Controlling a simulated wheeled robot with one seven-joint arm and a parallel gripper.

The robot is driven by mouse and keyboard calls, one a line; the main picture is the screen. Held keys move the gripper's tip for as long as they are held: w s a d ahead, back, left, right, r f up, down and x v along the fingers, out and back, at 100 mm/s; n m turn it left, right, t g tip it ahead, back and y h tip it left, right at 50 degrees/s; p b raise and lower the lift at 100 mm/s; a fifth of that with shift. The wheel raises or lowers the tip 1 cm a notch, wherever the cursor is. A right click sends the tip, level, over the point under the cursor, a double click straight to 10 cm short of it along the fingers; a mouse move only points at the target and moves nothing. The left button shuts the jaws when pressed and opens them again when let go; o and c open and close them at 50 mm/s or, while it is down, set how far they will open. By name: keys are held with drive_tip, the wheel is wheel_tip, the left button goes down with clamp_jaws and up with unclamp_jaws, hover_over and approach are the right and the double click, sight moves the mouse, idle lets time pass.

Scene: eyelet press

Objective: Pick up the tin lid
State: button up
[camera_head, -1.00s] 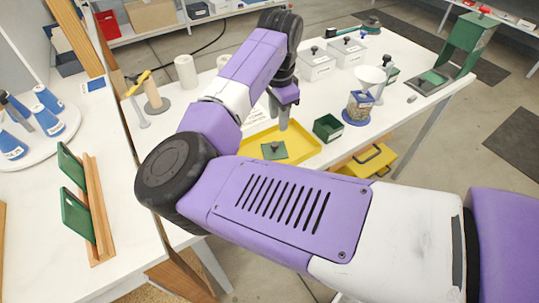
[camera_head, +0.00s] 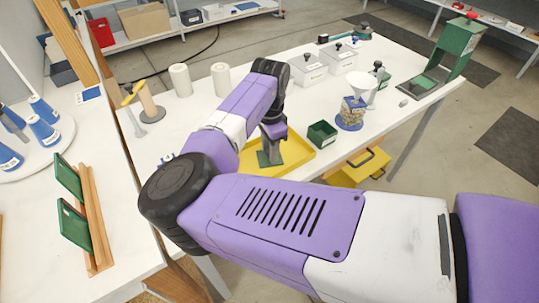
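The tin lid (camera_head: 262,161), a flat dark green square, lies in the yellow tray (camera_head: 303,157) on the white table. Its knob is hidden behind my gripper. My gripper (camera_head: 269,153) points down over the lid, with its fingers low at the middle of the plate. Whether the fingers are parted or closed on the knob cannot be made out. The open green tin (camera_head: 322,134) stands just right of the tray.
A jar on a blue disc (camera_head: 350,122), a white funnel (camera_head: 366,78) and lidded white boxes (camera_head: 308,72) stand behind and right. A green press (camera_head: 455,42) stands at far right. White rolls (camera_head: 180,80) stand at back left. A slotted wooden rack (camera_head: 95,225) holds green plates.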

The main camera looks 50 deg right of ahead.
drive_tip(key=shift+c, duration=0.4)
clamp_jaws()
